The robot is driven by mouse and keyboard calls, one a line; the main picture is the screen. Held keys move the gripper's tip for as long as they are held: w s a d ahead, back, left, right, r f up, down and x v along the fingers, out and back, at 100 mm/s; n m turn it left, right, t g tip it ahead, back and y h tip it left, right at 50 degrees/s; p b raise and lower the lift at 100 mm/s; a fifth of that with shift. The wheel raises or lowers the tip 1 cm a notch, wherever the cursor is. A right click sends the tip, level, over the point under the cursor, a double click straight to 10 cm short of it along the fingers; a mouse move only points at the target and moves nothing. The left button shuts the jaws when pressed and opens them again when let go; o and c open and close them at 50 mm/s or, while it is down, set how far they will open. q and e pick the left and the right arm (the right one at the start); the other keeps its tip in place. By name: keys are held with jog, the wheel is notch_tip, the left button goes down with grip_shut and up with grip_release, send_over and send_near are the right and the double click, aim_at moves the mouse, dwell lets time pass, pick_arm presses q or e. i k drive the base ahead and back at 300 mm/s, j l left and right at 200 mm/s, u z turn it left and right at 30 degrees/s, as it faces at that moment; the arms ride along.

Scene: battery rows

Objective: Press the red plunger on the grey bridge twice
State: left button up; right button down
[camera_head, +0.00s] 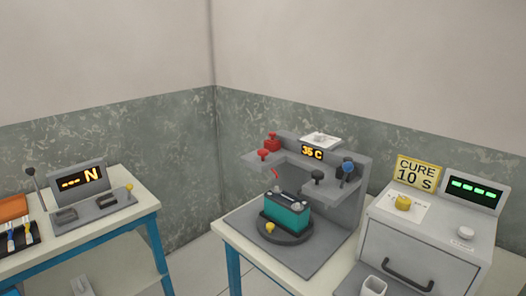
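The grey bridge (290,146) stands on a grey base plate on the right-hand table. A red plunger (269,143) sits upright on top of its left end, and it looks raised. A small red curved part (275,173) hangs below that end. An orange "35 C" display (312,153) is on the bridge's front. Under the bridge a teal battery (287,213) with a dark top rests on a dark round turntable. Neither of my grippers shows in this view.
A black knob (317,176) and a blue-topped part (347,167) sit at the bridge's right. A grey oven-like box (418,252) with a "CURE 10 S" sign (418,173) stands further right. The left table (100,234) holds a display unit (80,181). A gap separates the tables.

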aim_at(262, 152)
jog(key=i+j, duration=0.2)
jog(key=j, duration=0.15)
jog(key=i+j+z, duration=0.1)
jog(key=j, duration=0.3)
jog(key=i+j+z, duration=0.1)
jog(key=i+j, duration=0.3)
jog(key=j, duration=0.35)
jog(key=i+j+z, duration=0.1)
jog(key=j, duration=0.3)
jog(key=i+j, duration=0.25)
jog(key=j, duration=0.15)
jog(key=i+j+z, duration=0.15)
jog(key=j, duration=0.25)
